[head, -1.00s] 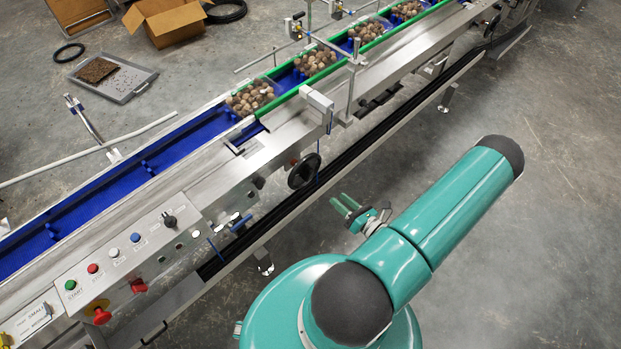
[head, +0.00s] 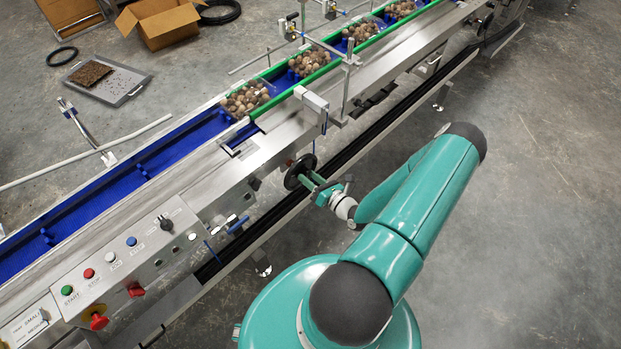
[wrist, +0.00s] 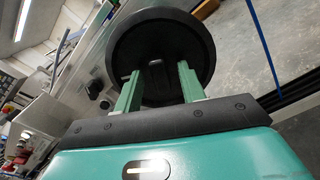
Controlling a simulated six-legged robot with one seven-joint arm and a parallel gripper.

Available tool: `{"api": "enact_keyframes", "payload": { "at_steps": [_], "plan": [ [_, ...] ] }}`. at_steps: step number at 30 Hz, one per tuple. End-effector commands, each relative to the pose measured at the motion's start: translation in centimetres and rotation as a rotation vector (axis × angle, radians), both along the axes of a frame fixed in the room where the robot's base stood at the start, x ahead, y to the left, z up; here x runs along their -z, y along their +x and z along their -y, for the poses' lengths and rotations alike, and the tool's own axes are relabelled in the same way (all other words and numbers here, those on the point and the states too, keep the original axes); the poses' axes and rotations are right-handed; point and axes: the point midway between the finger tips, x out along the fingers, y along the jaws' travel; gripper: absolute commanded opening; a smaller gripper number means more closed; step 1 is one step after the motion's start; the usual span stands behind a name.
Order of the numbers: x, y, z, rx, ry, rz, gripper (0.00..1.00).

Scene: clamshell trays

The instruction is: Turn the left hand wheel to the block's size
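A black hand wheel (head: 299,171) sits on the front side of the conveyor, below the end of the green guide rail. It fills the upper middle of the wrist view (wrist: 160,40), with a dark hub at its centre. My gripper (head: 312,182) is in front of the wheel. In the wrist view its two green fingers (wrist: 158,85) are apart, one on each side below the hub, with their tips at or very close to the wheel's face. I cannot tell whether they touch it. A small sign with size words (head: 31,322) is at the lower left; no block is clearly visible.
The conveyor's blue belt (head: 100,198) carries clear trays of brown balls (head: 246,98) beside the green rail (head: 290,92). A control panel with buttons (head: 110,262) is at the left. A blue lever (head: 238,225) is left of the wheel. Floor at right is clear.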

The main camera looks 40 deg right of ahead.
Motion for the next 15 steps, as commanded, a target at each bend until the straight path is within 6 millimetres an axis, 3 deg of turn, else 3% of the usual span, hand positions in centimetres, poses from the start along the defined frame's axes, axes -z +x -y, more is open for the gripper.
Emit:
{"api": "enact_keyframes", "payload": {
  "at_steps": [2,8,15],
  "plan": [
    [0.00,-0.02,0.00,0.000,0.000,0.000,0.38],
    [-0.01,-0.04,-0.01,0.000,0.000,0.000,0.00],
    [0.00,-0.05,-0.01,0.000,0.003,0.000,0.00]
  ]
}}
